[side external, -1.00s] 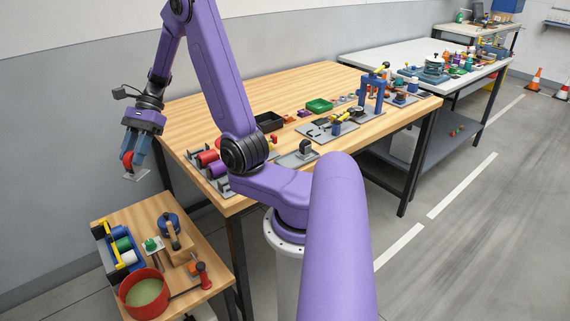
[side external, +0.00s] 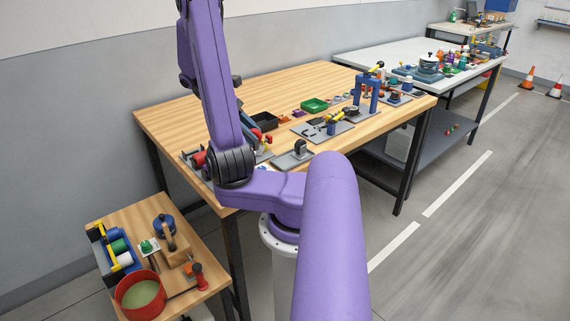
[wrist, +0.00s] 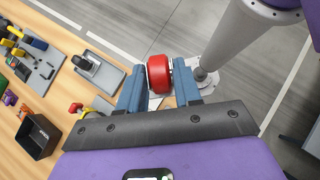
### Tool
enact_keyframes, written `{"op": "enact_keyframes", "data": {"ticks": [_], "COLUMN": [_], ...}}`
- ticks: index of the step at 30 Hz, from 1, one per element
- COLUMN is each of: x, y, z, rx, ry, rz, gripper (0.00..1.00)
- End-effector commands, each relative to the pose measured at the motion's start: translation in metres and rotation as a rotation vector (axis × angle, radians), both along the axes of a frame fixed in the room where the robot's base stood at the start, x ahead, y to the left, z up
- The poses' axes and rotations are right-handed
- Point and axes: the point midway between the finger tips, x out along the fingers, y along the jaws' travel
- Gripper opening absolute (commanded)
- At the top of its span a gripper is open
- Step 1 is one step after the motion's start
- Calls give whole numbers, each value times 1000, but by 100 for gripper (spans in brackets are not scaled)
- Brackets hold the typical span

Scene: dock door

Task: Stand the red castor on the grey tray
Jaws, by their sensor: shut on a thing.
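The red castor (wrist: 159,73) is between the two blue fingers of my gripper (wrist: 158,88) in the wrist view, with its red wheel showing. Part of a pale plate shows beside the wheel. My gripper is shut on it, held beyond the table's edge in that view. In the side view my gripper and the castor are hidden behind my arm. A grey tray (side external: 283,162) lies near the table's front edge, with a dark castor standing on it. The tray also shows at the upper left of the wrist view (wrist: 113,82).
A black bin (side external: 264,121), a green bin (side external: 314,105) and a grey fixture plate (side external: 328,134) stand on the wooden table (side external: 180,115). A blue stand (side external: 366,95) rises farther right. A red-and-yellow part (wrist: 75,107) shows near the tray in the wrist view.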

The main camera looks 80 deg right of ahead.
Motion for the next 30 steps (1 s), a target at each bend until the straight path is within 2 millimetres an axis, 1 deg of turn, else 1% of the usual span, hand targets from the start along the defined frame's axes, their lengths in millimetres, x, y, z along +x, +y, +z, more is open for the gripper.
{"op": "enact_keyframes", "data": {"ticks": [1, 3, 6, 12, 18, 27, 30], "x": [-16, -34, -54, -80, -98, -97, -97], "y": [-1, -5, -9, -13, -14, -14, -15], "z": [5, 11, 18, 29, 38, 2, -6], "rx": [-5, -6, -5, -5, -6, 7, 3], "ry": [-2, -2, -2, 0, 0, 2, 1], "rz": [69, 163, 267, 397, 483, 489, 489], "gripper": [0, 0, 0, 0, 0, 0, 0]}}
